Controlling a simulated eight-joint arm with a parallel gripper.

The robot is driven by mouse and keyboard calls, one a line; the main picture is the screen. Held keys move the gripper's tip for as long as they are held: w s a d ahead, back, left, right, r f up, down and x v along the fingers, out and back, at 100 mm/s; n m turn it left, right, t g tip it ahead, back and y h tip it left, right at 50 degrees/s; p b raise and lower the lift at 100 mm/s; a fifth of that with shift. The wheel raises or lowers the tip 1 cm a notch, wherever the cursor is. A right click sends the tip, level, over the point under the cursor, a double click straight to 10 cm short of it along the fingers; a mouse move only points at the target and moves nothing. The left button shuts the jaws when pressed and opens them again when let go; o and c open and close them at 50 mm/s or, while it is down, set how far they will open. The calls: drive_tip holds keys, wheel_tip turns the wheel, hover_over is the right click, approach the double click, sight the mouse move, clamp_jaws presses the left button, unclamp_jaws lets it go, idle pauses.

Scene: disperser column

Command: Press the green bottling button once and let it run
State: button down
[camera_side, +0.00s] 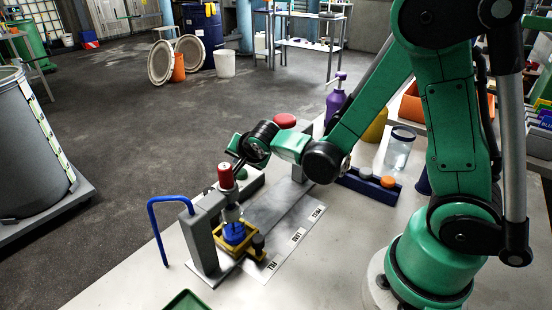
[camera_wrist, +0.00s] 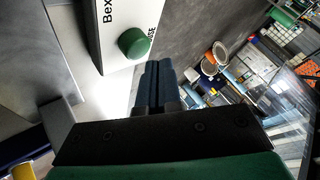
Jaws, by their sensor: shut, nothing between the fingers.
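The green button (camera_wrist: 134,43) is a round knob on a white panel with black lettering in the wrist view. My gripper (camera_wrist: 158,85) is shut and empty, its dark fingers side by side, below and right of the button in that picture. No contact with the button shows. In the side view my gripper (camera_side: 239,168) is over the bench, behind a red-topped white piece (camera_side: 225,177) on the grey filling stand (camera_side: 201,240). I cannot make out the green button there.
A blue-topped piece (camera_side: 234,233) sits in a yellow holder (camera_side: 237,249) under the stand. A blue bent tube (camera_side: 155,225) rises at the left. A red round top (camera_side: 285,121), a purple bottle (camera_side: 335,103) and a clear jar (camera_side: 398,150) stand farther back.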

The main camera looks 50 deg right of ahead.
sight(242, 174)
drive_tip(key=shift+r, duration=0.1)
drive_tip(key=shift+r, duration=2.4)
drive_tip(key=shift+w+a+r, duration=0.25)
drive_tip(key=shift+a+r, duration=0.05)
drive_tip(key=shift+r, duration=0.05)
drive_tip(key=s+a+r+n+y, duration=0.1)
drive_tip(key=s+n+y, duration=0.1)
drive_tip(key=s+n, duration=0.4)
drive_tip(key=s+a+r+n+g+y, duration=0.1)
drive_tip(key=s+a+n, duration=0.1)
drive_tip(key=s+n, duration=0.4)
drive_tip(key=shift+s+a+n+y, duration=0.2)
drive_tip(key=shift+n+y, duration=0.2)
drive_tip(key=shift+n, duration=0.5)
